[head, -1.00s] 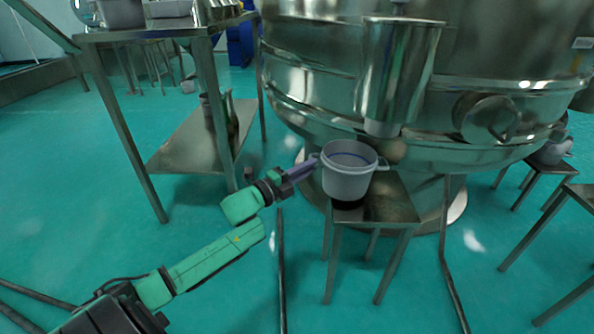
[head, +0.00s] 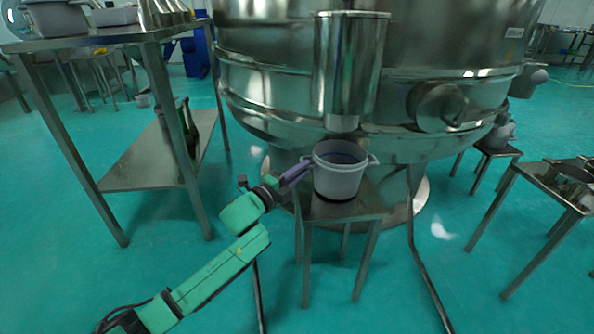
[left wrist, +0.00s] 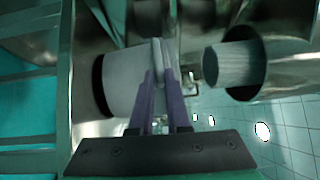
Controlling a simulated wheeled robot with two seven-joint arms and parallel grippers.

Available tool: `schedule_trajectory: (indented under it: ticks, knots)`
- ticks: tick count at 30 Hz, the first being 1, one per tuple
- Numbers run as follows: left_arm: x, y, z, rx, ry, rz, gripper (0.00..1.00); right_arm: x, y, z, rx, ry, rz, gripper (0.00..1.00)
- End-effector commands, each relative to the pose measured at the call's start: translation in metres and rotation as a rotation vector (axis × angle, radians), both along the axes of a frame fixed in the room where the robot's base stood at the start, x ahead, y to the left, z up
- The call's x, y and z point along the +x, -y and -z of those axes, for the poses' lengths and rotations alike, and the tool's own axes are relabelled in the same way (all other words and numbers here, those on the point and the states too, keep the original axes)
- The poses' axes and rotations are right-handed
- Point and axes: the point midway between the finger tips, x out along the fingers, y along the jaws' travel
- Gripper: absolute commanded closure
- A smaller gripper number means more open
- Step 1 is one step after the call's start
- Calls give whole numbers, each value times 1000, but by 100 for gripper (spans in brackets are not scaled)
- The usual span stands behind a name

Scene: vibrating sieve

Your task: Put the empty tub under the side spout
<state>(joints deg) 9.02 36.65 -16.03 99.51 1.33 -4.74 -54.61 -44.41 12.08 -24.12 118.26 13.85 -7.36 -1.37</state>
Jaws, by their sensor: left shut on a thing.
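The tub (head: 338,181) is a grey round pail with side lugs, upright, its inside looking empty. My left gripper (head: 306,167) is shut on its left lug; in the left wrist view the fingers (left wrist: 160,62) pinch the lug beside the tub wall (left wrist: 127,78). The tub is over the small metal stand (head: 360,209), with a thin dark band beneath it; I cannot tell if it touches. The side spout (head: 343,123) points down just above and behind the rim, nearly in line with the tub. It also shows in the left wrist view (left wrist: 232,65). My right gripper is out of view.
The big steel sieve (head: 260,95) fills the back. Another metal stand (head: 530,180) is at right. Open green floor lies in front.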

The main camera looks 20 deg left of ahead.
Motion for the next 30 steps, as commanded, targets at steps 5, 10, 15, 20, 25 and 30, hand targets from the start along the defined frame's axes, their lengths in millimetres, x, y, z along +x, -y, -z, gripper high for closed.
schedule_trajectory:
  ticks: [5, 10, 15, 20, 25, 30]
  knots:
    - [0, 0, 0, -2, 2, 0, 100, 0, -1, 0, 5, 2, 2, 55]
    - [0, 0, 0, -2, 2, 0, 100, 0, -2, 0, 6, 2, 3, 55]
    - [0, 0, 3, -2, 2, 0, 100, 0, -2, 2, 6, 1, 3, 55]
    - [0, 0, 3, -2, 2, 0, 50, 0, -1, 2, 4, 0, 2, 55]
    - [0, 0, 3, -1, 1, 0, 50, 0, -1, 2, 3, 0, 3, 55]
    - [-1, -1, 4, -1, -1, 0, 50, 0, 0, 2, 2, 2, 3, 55]
